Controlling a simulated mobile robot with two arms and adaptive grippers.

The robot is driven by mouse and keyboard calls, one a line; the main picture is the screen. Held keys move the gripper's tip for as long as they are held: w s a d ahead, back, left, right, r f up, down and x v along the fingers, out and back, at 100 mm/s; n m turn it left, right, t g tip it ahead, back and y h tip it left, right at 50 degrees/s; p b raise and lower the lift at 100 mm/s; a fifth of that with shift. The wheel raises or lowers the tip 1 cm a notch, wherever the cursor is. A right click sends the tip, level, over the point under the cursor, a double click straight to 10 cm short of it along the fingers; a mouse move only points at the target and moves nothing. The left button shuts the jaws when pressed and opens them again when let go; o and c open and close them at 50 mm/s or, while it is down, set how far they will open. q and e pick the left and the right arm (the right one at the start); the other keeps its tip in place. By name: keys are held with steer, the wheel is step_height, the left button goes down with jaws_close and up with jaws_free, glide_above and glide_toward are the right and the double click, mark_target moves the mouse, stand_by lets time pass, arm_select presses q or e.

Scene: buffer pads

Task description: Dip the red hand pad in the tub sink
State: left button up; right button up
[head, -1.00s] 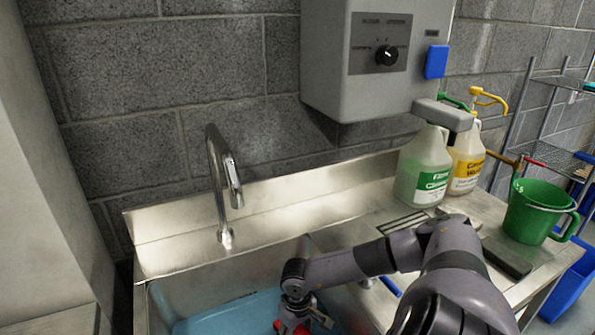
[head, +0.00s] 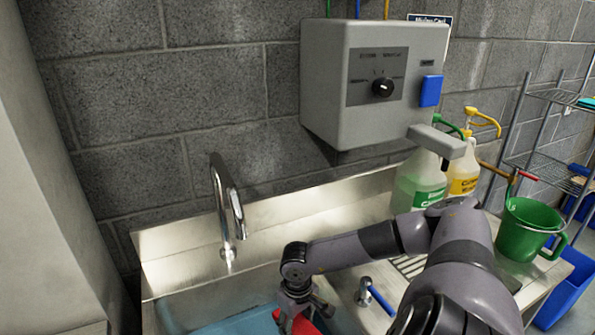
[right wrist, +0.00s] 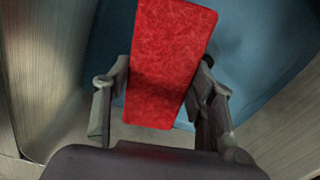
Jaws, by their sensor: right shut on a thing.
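The red hand pad (right wrist: 168,60) is held between the fingers of my right gripper (right wrist: 160,100) in the right wrist view. In the head view the red pad (head: 304,325) shows at the bottom edge, below my right gripper (head: 300,312). The metal tub sink (head: 185,298) lies at the bottom, with blue (head: 245,324) in its basin. In the right wrist view the blue area (right wrist: 255,45) lies behind the pad. I cannot tell whether the pad touches it. My left gripper is not in view.
A curved faucet (head: 225,205) rises behind the sink. A grey dispenser box (head: 370,90) hangs on the block wall. Two jugs (head: 418,180) and a green pitcher (head: 525,230) stand on the right counter. A blue-handled piece (head: 378,298) lies near my right arm.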

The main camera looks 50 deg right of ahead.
step_height(320, 180, up, 13)
steer(key=p, duration=0.6)
steer(key=shift+f, duration=0.15)
stand_by(0.3)
